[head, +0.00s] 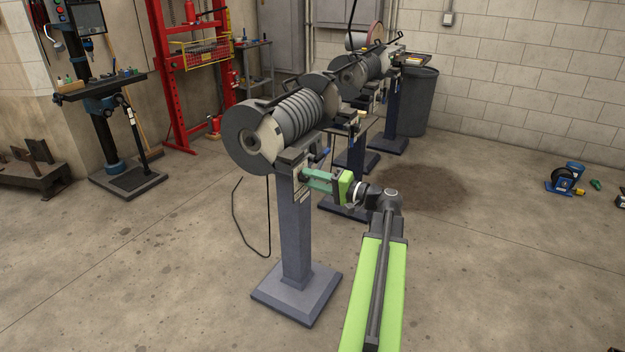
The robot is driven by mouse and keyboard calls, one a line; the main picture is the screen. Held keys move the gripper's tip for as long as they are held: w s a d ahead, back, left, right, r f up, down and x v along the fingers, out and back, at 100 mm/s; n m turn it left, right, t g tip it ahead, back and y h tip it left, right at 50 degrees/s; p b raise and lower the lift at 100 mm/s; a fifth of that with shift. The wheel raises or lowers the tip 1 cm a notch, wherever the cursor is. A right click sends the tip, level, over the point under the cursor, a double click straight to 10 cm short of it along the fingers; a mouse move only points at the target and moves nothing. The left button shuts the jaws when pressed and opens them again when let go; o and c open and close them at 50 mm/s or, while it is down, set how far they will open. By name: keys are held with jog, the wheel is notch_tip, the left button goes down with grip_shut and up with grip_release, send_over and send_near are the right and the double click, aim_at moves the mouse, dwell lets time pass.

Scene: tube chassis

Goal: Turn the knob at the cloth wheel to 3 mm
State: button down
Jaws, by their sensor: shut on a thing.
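The nearest grinder (298,112) stands on a grey-blue pedestal (297,235), with a dark grey wheel (243,134) at its left end. I cannot tell from its surface whether this wheel is cloth. My gripper (308,176) reaches in from the right, with teal fingers level and pointing left. Its fingertips are at the front of this grinder, just under the rest, by a small pale plate (300,190). It is shut on a small part there, seemingly the knob. The fingers hide the knob, and no scale or millimetre mark can be read.
More grinders on pedestals stand in a row behind, one with a reddish disc (364,34). A dark cable (236,215) hangs left of the near pedestal. A drill press (97,90) and red press frame (172,75) stand at the back left.

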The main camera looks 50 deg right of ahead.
jog(key=c, duration=1)
grip_release()
jog(key=v, duration=1.7)
jog(key=shift+s, duration=0.25)
